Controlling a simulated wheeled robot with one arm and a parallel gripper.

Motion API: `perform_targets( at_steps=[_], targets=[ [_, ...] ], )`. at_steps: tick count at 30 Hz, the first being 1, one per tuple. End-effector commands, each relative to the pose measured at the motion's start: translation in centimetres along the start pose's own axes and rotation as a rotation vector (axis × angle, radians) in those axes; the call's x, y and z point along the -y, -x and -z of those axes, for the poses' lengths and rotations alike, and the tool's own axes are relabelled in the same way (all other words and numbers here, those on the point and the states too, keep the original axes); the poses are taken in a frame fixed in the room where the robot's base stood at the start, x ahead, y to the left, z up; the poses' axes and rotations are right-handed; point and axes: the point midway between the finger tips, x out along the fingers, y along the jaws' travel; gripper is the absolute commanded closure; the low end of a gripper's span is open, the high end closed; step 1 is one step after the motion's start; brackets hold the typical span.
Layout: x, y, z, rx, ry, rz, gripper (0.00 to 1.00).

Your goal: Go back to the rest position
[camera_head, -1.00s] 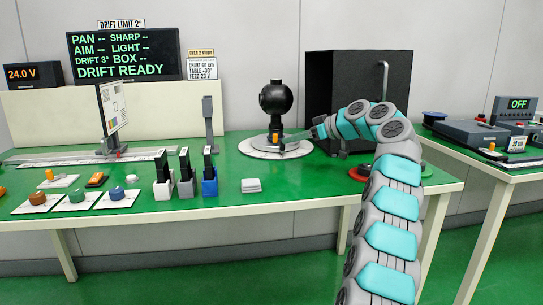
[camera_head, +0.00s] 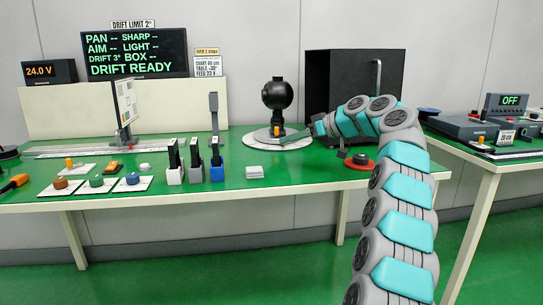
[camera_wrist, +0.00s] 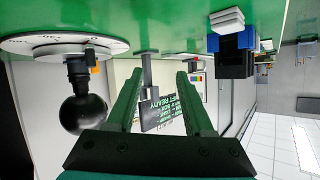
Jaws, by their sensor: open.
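My gripper (camera_wrist: 157,98) shows in the wrist view with its two green fingers apart and nothing between them. The wrist picture is upside down: the green bench top is at its top edge. In the head view my arm rises at the right and bends left over the bench (camera_head: 310,182). Its end is close to the right side of the black ball-shaped gimbal camera (camera_head: 277,95), which stands on a round white dial (camera_head: 262,141). The gimbal also shows left of the fingers in the wrist view (camera_wrist: 84,114). I cannot tell whether anything touches.
A black box (camera_head: 340,65) with a handle stands behind my arm. A red round base (camera_head: 359,164) sits beneath it. Several slotted holders, knobs and a white pad (camera_head: 255,172) lie along the bench front. A display (camera_head: 133,53) stands behind. A second table (camera_head: 500,155) is at the right.

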Motion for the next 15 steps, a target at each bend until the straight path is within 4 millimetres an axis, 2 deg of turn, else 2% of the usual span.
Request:
perform_targets(
  at_steps=[5, 8, 15],
  targets=[
    [2.3, 0.2, -0.5, 0.039, -0.080, 0.028, 0.48],
    [4.4, 0.3, -1.0, 0.079, -0.139, 0.045, 0.48],
    [11.3, 1.0, -4.7, 0.235, -0.296, 0.071, 0.48]
  ],
)
